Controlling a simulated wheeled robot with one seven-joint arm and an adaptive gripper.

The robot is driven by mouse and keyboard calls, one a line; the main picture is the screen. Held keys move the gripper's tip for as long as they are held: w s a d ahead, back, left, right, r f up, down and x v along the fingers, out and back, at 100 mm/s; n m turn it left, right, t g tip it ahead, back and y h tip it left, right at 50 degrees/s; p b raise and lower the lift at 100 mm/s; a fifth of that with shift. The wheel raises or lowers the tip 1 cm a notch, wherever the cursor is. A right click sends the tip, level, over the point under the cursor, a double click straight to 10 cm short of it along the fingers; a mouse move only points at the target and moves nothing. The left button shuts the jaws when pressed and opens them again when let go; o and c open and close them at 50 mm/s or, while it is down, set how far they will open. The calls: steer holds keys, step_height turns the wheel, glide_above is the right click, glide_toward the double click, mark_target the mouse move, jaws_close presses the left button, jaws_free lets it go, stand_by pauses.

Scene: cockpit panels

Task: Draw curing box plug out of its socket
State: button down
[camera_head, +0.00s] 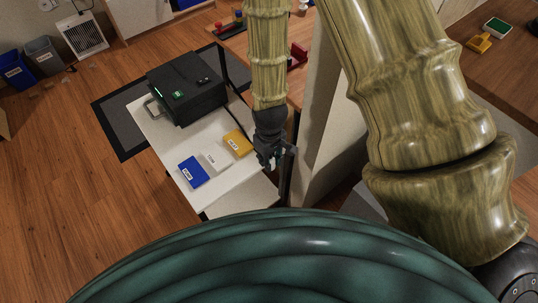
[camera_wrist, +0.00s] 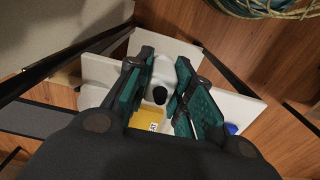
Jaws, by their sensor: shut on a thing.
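The curing box (camera_head: 187,92) is a black case with a small green light, standing on the far end of a white cart top. My gripper (camera_head: 273,158) hangs beside the cart's right side, close to a dark upright post. In the wrist view, my gripper (camera_wrist: 163,80) has its two teal-padded fingers closed on a white plug (camera_wrist: 162,70) with a black round end. The fingers hide its sides. The socket cannot be made out, and I cannot tell whether the plug is seated in it.
The white cart top (camera_head: 150,122) carries a blue box (camera_head: 193,172), a white box (camera_head: 215,157) and a yellow box (camera_head: 238,143). A pale partition (camera_head: 325,150) stands right of my gripper. Wooden floor is free at left.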

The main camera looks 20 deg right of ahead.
steer(key=shift+r, duration=0.15)
steer(key=shift+r+p, duration=1.35)
steer(key=shift+p, duration=0.1)
